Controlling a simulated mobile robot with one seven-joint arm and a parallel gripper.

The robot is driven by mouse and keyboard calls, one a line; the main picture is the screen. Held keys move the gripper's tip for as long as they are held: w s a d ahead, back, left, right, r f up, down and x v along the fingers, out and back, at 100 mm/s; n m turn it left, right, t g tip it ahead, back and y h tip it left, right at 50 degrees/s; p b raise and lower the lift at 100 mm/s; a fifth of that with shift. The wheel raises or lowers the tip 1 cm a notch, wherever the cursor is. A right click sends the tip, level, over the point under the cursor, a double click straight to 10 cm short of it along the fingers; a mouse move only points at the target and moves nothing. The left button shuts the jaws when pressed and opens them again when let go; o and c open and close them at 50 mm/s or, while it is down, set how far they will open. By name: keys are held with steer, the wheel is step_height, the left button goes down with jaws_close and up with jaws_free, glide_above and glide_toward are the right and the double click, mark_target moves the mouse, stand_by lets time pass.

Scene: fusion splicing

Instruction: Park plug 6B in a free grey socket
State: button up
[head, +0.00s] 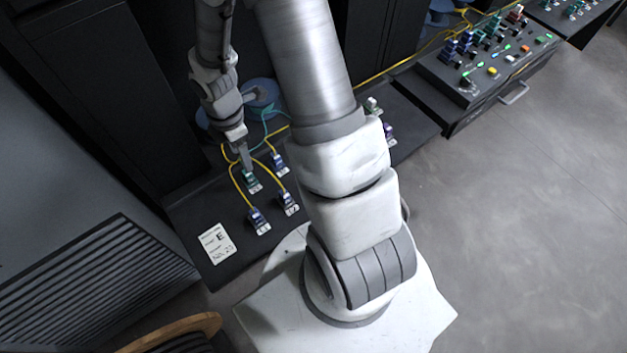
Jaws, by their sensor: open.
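Several small plugs with yellow cables and white tags sit on the dark bench at the left: a green plug (250,180), a dark blue plug (279,162), another blue plug (258,219) and a bluish plug (287,202). Their tags are too small to read, so I cannot tell which is 6B. My gripper (244,158) is open, pointing down just above the green plug; whether it touches the plug I cannot tell. No grey socket can be made out for certain; my arm hides the middle of the bench.
A white card (217,243) marked E lies at the bench's front left. Blue spools (262,93) stand behind the gripper. More plugs (389,131) show right of my arm. A panel with coloured switches and connectors (490,60) stands at the upper right. Floor at right is clear.

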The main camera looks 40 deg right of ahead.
mark_target(247, 173)
step_height(247, 173, down, 9)
steer(key=b, duration=0.7)
steer(key=shift+r, duration=0.1)
stand_by(0.8)
jaws_close()
steer(key=shift+r, duration=0.1)
stand_by(1.2)
steer(key=shift+r+p, duration=2.65)
steer(key=shift+r, duration=0.3)
